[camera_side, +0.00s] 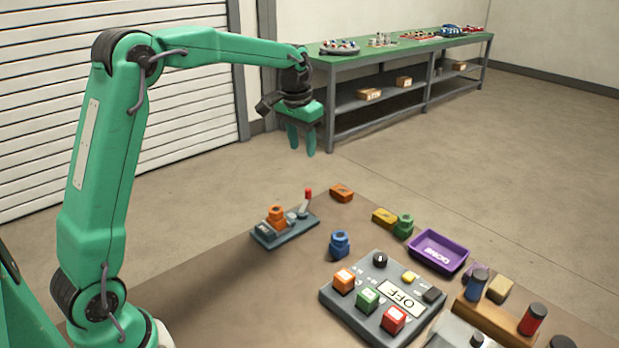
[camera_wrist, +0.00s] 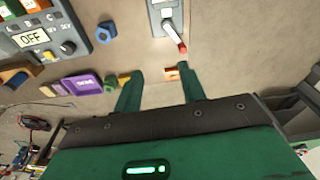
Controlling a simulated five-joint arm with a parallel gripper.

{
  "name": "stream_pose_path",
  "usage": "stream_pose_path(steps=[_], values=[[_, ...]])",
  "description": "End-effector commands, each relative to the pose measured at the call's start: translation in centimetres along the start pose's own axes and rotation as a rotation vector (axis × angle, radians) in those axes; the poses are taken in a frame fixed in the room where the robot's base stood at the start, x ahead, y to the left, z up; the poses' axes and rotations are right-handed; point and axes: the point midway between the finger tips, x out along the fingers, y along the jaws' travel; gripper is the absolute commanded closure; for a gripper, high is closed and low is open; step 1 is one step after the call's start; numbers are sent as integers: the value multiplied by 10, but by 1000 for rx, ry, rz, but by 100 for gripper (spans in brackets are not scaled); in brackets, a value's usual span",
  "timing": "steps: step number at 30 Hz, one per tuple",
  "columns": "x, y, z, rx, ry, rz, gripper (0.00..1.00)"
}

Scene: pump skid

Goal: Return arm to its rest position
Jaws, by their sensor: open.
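My green arm reaches across the upper left of the side view, bent at the elbow. My gripper (camera_side: 301,151) hangs at its end with the fingers pointing down, high above the table and apart from everything on it. Its two fingers are spread and nothing is between them. In the wrist view my gripper (camera_wrist: 158,82) also shows two separate green fingers, with the tabletop beyond them.
The brown table (camera_side: 240,305) holds a control panel (camera_side: 385,295) reading OFF, a lever unit (camera_side: 284,228) with a red-tipped lever, a purple tray (camera_side: 438,252), a blue part (camera_side: 340,244) and several blocks. A green workbench (camera_side: 400,45) stands behind. Floor between is clear.

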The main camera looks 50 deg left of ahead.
Motion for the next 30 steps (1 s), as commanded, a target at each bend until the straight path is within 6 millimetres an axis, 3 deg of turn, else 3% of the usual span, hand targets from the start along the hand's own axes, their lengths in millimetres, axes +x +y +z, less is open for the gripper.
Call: stream_pose_path(steps=[6,15,30], values=[[-35,19,37,15,56,-1,60],[-66,41,93,30,127,2,60],[-82,66,195,58,246,17,60]])
